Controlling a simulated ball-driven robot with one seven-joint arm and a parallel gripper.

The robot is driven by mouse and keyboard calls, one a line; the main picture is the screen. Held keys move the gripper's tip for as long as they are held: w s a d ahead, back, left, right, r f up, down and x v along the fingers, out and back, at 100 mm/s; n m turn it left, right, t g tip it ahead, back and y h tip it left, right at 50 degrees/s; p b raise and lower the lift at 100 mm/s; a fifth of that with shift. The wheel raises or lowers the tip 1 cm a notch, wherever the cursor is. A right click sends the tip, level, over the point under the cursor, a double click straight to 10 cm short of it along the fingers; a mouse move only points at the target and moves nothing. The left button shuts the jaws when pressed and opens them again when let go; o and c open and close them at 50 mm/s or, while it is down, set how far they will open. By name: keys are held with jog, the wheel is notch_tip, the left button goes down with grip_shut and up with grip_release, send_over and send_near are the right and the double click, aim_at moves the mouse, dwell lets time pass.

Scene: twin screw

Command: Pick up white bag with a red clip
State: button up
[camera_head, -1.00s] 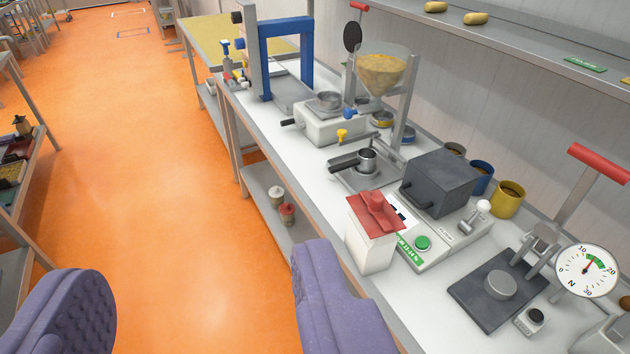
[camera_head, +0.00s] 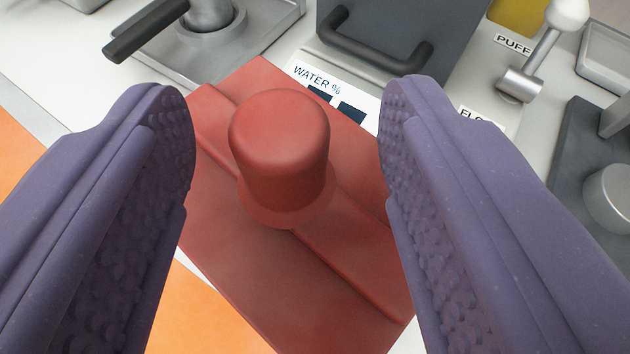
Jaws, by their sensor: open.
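The red clip (camera_head: 330,265) fills the middle of the view, seen from above. Its round red knob (camera_head: 280,145) stands up between my two purple fingers. The white bag lies under the clip and is almost wholly hidden; only a thin pale edge shows at the clip's lower left. My gripper (camera_head: 287,125) is open, with one finger to the left of the knob and one to the right. There is a visible gap between the knob and each finger.
Behind the clip are a dark grey box with a handle (camera_head: 375,50) and a "WATER %" panel (camera_head: 318,82). A black-handled metal cup (camera_head: 205,25) is at upper left. A lever with a white knob (camera_head: 567,12) stands at upper right. Orange floor shows at lower left.

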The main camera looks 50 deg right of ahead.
jog(key=shift+x, duration=1.05)
jog(key=shift+a+r, duration=0.1)
jog(key=shift+a, duration=0.05)
grip_shut()
